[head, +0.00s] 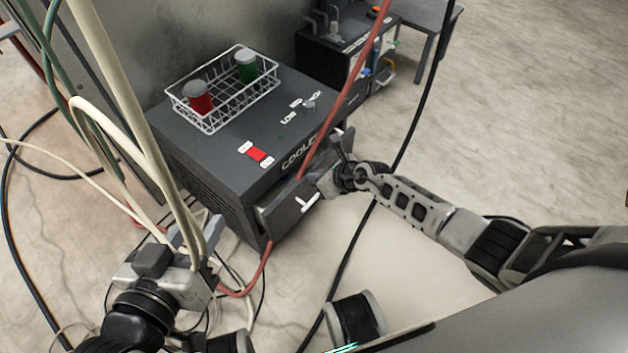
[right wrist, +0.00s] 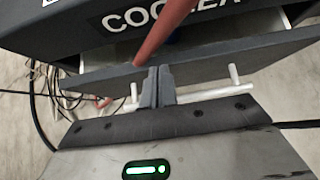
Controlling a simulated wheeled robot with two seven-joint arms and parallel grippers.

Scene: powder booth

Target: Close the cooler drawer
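The dark grey cooler (head: 215,150) stands on the floor, with its label on the front edge of its top. Its drawer (head: 292,208) is partly pulled out; the right wrist view shows a gap behind the drawer front (right wrist: 90,76). A white bar handle (right wrist: 215,94) runs along that front. My right gripper (head: 328,182) is at the drawer front; its fingers (right wrist: 157,85) are together and cross the handle bar. I see nothing clearly between them, and contact is hard to tell. My left gripper (head: 195,238) is left of the cooler, partly behind pale hoses; its opening is unclear.
A wire basket (head: 225,90) with a red jar (head: 198,98) and a green jar (head: 246,67) sits on the cooler. A red hose (head: 350,90) hangs across the drawer front. Pale hoses (head: 125,95) hang at left. A black cable crosses the floor; floor at right is open.

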